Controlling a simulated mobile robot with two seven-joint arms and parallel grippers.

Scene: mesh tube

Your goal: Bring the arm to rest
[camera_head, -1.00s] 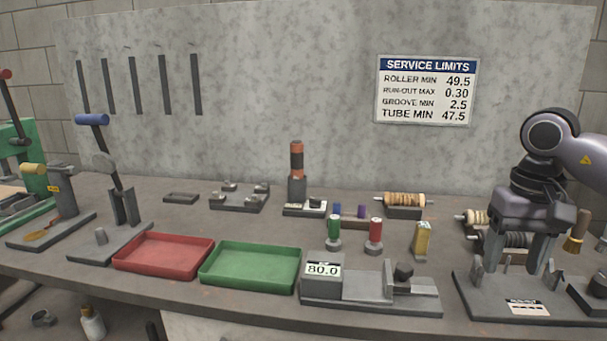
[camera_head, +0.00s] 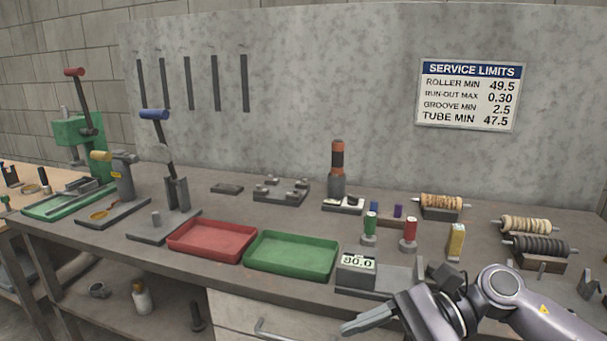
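My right arm comes in from the lower right, and its gripper (camera_head: 366,322) points left in front of the bench's front edge. The fingers are seen edge-on and overlap, so I cannot tell whether they are open or shut. No object shows in them. My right wrist covers part of the grey gauge with the 80.0 display (camera_head: 358,263). My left gripper is not in view.
A red tray (camera_head: 212,256) and a green tray (camera_head: 291,274), both empty, lie near the bench's front edge. Rollers (camera_head: 527,225) rest on stands at the right. A lever press (camera_head: 178,195) stands left of the trays. A drawer (camera_head: 260,322) is below.

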